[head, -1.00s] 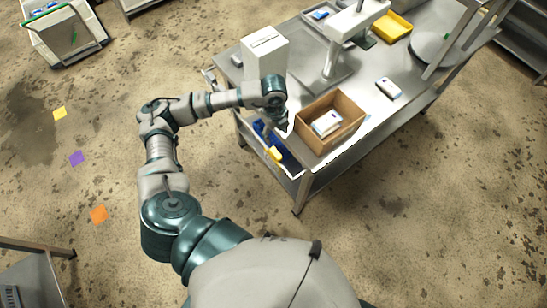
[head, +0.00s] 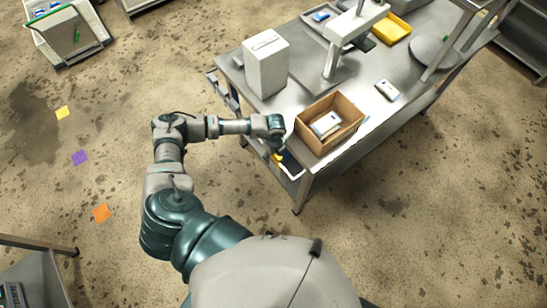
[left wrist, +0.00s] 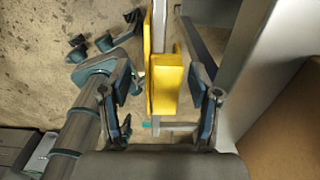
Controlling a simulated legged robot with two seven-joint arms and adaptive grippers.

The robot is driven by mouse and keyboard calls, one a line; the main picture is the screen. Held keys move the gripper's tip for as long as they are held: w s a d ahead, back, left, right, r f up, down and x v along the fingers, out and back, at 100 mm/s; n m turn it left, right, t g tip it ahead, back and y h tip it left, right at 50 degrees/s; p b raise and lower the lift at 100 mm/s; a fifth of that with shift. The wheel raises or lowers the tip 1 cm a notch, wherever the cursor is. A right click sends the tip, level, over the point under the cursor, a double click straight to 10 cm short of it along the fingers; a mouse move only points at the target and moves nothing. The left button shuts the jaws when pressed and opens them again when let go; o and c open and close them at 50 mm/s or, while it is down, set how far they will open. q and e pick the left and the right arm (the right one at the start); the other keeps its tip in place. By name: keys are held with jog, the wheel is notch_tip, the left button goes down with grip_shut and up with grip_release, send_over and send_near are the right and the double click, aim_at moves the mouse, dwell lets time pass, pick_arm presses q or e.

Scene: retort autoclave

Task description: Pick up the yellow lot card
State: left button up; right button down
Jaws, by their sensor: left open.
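A bright yellow piece, which looks like the lot card (left wrist: 166,82), stands upright in the left wrist view against a pale rail along the table's side. It also shows as a small yellow patch (head: 277,158) at the table's near left edge in the head view. My left gripper (left wrist: 164,90) is open, its two dark fingers on either side of the yellow piece. A gap shows on the right; the left finger is close, and I cannot tell whether it touches. In the head view the left wrist hides part of that spot. My right gripper shows in neither view.
An open cardboard box (head: 347,135) with a white pack inside stands on the steel table (head: 385,124) close right of my gripper. A white box (head: 266,66) stands behind. A yellow tray (head: 392,29) is farther back. Coloured squares lie on the floor, including a yellow one (head: 62,113).

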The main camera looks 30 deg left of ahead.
pick_arm(q)
jog(key=shift+f, duration=0.6)
jog(key=shift+d+f, duration=0.25)
jog(key=shift+f, duration=0.05)
jog(key=shift+c, duration=0.7)
grip_shut()
jog(key=shift+a, duration=0.1)
jog(key=shift+r, duration=0.1)
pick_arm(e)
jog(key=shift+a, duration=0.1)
